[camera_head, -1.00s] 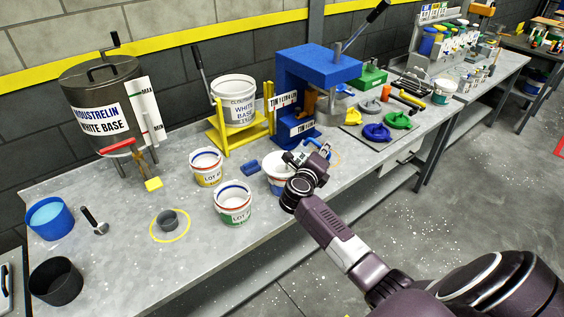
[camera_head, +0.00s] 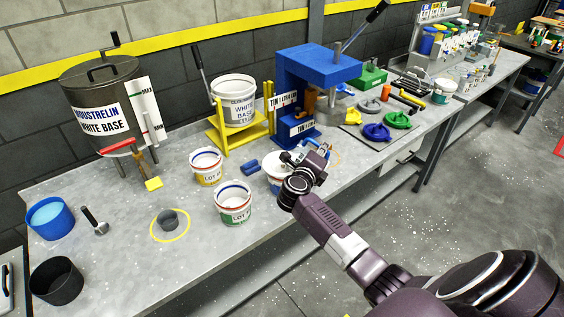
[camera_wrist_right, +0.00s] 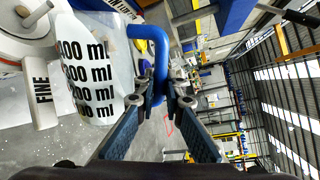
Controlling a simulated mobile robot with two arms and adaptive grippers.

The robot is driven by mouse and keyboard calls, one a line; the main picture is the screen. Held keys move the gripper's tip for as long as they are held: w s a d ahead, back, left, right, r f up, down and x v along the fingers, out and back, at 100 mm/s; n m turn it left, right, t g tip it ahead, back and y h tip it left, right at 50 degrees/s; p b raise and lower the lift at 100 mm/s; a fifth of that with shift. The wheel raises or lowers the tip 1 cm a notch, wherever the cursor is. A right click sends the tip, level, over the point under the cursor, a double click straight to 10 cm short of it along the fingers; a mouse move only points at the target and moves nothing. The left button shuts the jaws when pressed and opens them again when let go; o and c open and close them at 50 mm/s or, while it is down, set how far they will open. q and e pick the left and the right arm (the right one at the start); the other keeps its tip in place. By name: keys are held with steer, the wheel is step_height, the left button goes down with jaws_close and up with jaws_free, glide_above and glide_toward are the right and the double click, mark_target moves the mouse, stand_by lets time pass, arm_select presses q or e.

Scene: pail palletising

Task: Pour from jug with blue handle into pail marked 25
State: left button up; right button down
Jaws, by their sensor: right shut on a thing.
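My right gripper (camera_head: 312,158) is shut on the blue handle (camera_wrist_right: 160,60) of a jug. In the right wrist view the jug's translucent white body (camera_wrist_right: 88,75) carries black ml marks and appears steeply tilted relative to the room. The head view mostly hides the jug behind my gripper. It is close to a white pail (camera_head: 276,184), whose label I cannot read. Two other open white pails stand nearby, one with a yellow label (camera_head: 207,168) and one with a green label (camera_head: 234,206). I cannot make out 25 on any pail. My left gripper is not in view.
A blue press (camera_head: 318,65) stands behind my gripper. A white-base pail (camera_head: 233,98) sits on a yellow stand (camera_head: 228,139). A grey cup (camera_head: 169,219) sits inside a yellow ring. A blue tub (camera_head: 50,219) and a black tub (camera_head: 56,282) stand at left.

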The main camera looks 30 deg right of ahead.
mark_target(311, 141)
steer(key=shift+r, duration=0.15)
steer(key=shift+w+a+n, duration=0.15)
steer(key=shift+w+n, duration=0.15)
stand_by(0.8)
stand_by(0.3)
steer(key=shift+w+a, duration=0.1)
steer(key=shift+w, duration=0.1)
steer(key=shift+r+n+p, duration=0.2)
steer(key=shift+n+p, duration=0.1)
steer(key=shift+p, duration=0.1)
steer(key=shift+w+a, duration=0.15)
steer(key=shift+w, duration=0.15)
steer(key=shift+a+r+g, duration=0.1)
steer(key=shift+r+g, duration=0.1)
steer(key=shift+g, duration=0.1)
steer(key=shift+w+a+r+n+p, duration=0.25)
steer(key=shift+w+n+p, duration=0.1)
steer(key=shift+w, duration=0.1)
steer(key=shift+w+a+r+n+p, duration=0.15)
steer(key=shift+w+a+n+p, duration=0.1)
steer(key=shift+w+p, duration=0.15)
stand_by(0.6)
steer(key=shift+w+a+r+n+g+p, duration=0.25)
steer(key=shift+w+r+n+g+p, duration=0.05)
steer(key=shift+w+r+n+p, duration=0.3)
stand_by(1.0)
